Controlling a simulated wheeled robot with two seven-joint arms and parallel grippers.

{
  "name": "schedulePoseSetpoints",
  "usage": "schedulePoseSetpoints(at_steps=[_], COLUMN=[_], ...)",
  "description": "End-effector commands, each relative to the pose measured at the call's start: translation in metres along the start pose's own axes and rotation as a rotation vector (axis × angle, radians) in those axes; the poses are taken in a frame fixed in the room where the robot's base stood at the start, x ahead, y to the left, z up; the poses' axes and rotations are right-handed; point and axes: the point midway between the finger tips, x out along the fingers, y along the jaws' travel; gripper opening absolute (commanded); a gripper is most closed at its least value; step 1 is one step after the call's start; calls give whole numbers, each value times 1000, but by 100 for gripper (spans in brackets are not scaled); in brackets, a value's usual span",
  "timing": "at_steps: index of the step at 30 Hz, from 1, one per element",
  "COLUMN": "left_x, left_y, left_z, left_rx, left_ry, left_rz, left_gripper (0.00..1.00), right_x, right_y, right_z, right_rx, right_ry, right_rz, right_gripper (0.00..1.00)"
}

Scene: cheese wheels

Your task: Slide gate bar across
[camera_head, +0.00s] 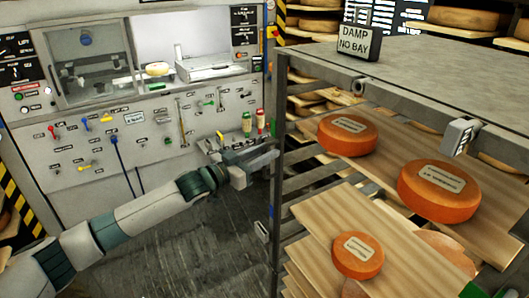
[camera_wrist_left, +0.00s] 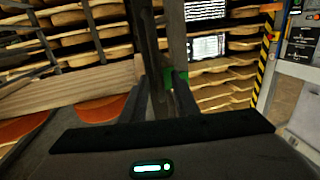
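My left gripper (camera_head: 268,154) reaches in from the left to the front left post (camera_head: 280,120) of the cheese rack. In the left wrist view its two fingers (camera_wrist_left: 164,98) stand apart, with a dark upright and a small green piece (camera_wrist_left: 172,77) showing in the gap. I cannot tell whether the fingers touch the upright. No bar stands out clearly as the gate bar. A light grey block (camera_head: 457,137) hangs at the rack's top edge on the right, and a smaller one (camera_head: 262,231) sits low by the left post. My right gripper is not in view.
The rack's boards (camera_head: 370,215) carry orange cheese wheels (camera_head: 440,190). A "DAMP NO BAY" sign (camera_head: 358,42) stands on the rack top (camera_head: 420,65). A control panel (camera_head: 130,150) with levers fills the left. Dark floor (camera_head: 220,250) is open below my arm.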

Motion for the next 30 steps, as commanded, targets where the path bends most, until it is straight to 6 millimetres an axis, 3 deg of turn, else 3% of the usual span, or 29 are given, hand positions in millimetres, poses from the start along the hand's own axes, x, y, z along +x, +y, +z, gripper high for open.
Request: schedulePoseSetpoints(at_steps=[2, 6, 17, 30], left_x=[0, 0, -1, -11], left_y=[0, 0, 4, 54], left_z=[0, 0, 1, 0], left_rx=[0, 0, -2, -6], left_ry=[0, 0, -1, -2], left_rz=[0, 0, 0, 2], left_gripper=[28, 0, 0, 0], right_x=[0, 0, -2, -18], right_y=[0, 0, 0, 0], right_z=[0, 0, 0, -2], right_rx=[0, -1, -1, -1], right_ry=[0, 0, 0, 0], right_rz=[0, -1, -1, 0], right_gripper=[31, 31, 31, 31])
